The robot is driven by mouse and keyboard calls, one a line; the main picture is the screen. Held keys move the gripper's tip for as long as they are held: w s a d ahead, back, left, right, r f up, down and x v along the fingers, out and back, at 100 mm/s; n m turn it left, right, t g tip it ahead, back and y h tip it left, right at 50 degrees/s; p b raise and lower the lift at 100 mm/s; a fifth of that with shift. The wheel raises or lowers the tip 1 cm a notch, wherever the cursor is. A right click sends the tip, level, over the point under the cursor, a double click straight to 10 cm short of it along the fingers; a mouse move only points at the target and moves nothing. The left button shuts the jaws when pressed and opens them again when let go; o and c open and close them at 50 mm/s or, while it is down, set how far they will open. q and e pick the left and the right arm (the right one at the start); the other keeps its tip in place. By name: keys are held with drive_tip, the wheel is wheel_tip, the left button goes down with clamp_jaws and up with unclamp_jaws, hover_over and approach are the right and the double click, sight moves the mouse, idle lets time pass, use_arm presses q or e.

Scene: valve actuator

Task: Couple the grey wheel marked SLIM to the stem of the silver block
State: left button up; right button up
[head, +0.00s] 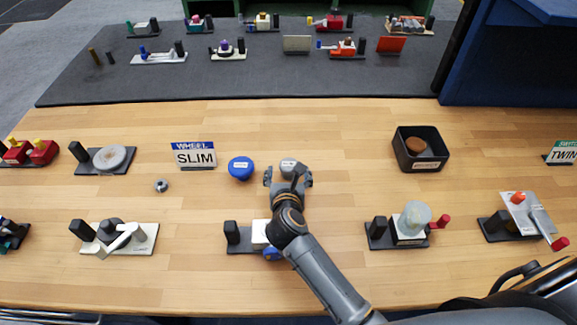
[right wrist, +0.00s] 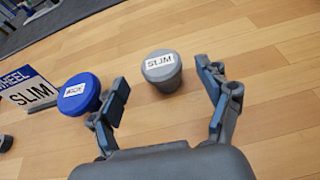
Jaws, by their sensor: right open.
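The grey wheel (head: 288,163) stands on the wooden bench, partly behind my right gripper (head: 289,175) in the head view. In the right wrist view its top reads SLIM on the grey wheel (right wrist: 161,68). My right gripper (right wrist: 163,88) is open and empty, its fingers spread toward the wheel, which shows between and just beyond the tips. A pale block (head: 260,234) on a dark base sits below, partly covered by my right arm; I cannot tell if it is the silver block, and no stem shows clearly. My left gripper is not in view.
A blue wheel (head: 241,168) stands close left of the grey one; it also shows beside my left-hand finger in the wrist view (right wrist: 78,93). A black bin (head: 437,160) stands right.

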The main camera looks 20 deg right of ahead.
sight(289, 166)
drive_tip(key=p+x, duration=0.1)
drive_tip(key=x, duration=0.2)
drive_tip(key=shift+w+d, duration=0.15)
drive_tip(key=shift+w, duration=0.1)
drive_tip(key=shift+w+d+f, duration=0.15)
drive_tip(key=shift+w+f, duration=0.1)
drive_tip(key=shift+w, duration=0.2)
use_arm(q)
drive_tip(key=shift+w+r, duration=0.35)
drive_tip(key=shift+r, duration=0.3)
use_arm(e)
drive_tip(key=shift+s, duration=0.1)
drive_tip(key=shift+c, duration=0.9)
drive_tip(key=c, duration=1.1)
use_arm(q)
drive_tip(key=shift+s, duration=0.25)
use_arm(e)
drive_tip(key=shift+r, duration=0.1)
